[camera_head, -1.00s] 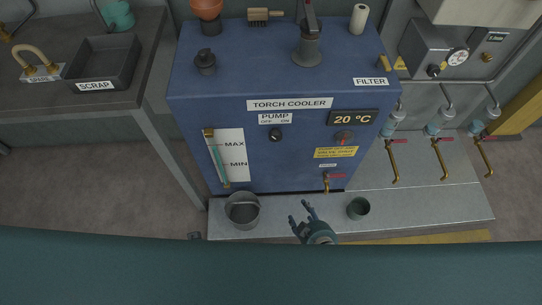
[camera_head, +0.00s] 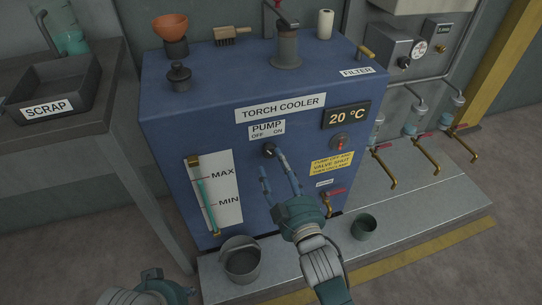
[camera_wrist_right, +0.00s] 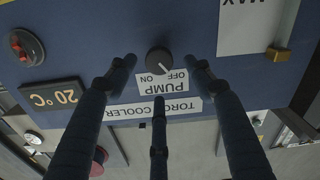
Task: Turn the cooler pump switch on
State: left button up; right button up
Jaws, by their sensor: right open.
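The pump switch is a small dark round knob (camera_head: 268,150) on the blue torch cooler's (camera_head: 215,120) front, just under the PUMP OFF/ON label (camera_head: 266,130). In the right wrist view, upside down, the knob (camera_wrist_right: 158,60) lies between my fingertips, with gaps around it. A pale mark on its rim faces the OFF side. My right gripper (camera_head: 272,166) is open and empty, its fingers spread below and beside the knob; it also shows in the wrist view (camera_wrist_right: 160,70). My left gripper (camera_head: 152,286) is partly visible at the bottom left, its fingers unclear.
A 20 °C display (camera_head: 346,115), a red knob (camera_head: 340,142) and a red-handled valve (camera_head: 330,195) are right of the switch. A level gauge (camera_head: 213,195) is left. A bucket (camera_head: 241,260) and cup (camera_head: 363,227) stand on the ledge below.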

aim_at(271, 153)
jog(key=b+x, duration=0.1)
jog(key=x, duration=0.5)
jog(key=c, duration=1.2)
